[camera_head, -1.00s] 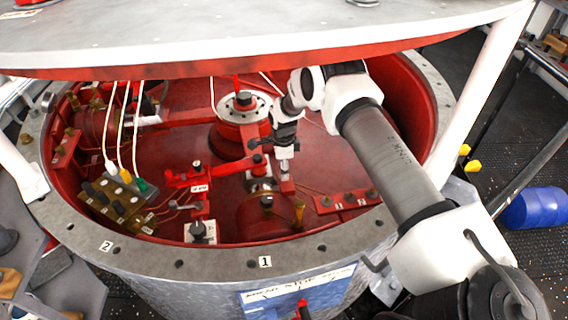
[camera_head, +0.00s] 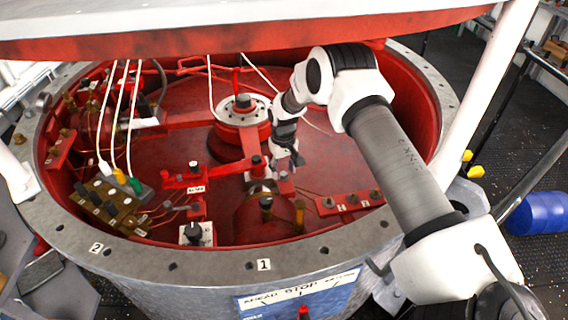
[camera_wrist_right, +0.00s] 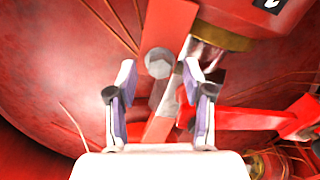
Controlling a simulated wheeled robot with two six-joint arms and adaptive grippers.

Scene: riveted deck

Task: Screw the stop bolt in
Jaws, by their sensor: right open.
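A grey hex bolt head (camera_wrist_right: 158,62) shows in the right wrist view, at the upper part of a red bar (camera_wrist_right: 174,25). I take it for the stop bolt; its shank is blurred. My right gripper (camera_wrist_right: 158,82) is open, with one finger on each side of the bolt head in the picture. No contact is visible. In the head view the right gripper (camera_head: 287,163) points down inside the red drum, right of a dark knob (camera_head: 256,161). The bolt is too small or hidden to make out there. My left gripper is not in view.
A grey flanged rim (camera_head: 210,262) surrounds the red drum, under a raised lid (camera_head: 240,38). A round hub (camera_head: 243,110) stands behind the gripper. A brass terminal block (camera_head: 112,205) with cables is at left. A red labelled bracket (camera_head: 350,203) is at right.

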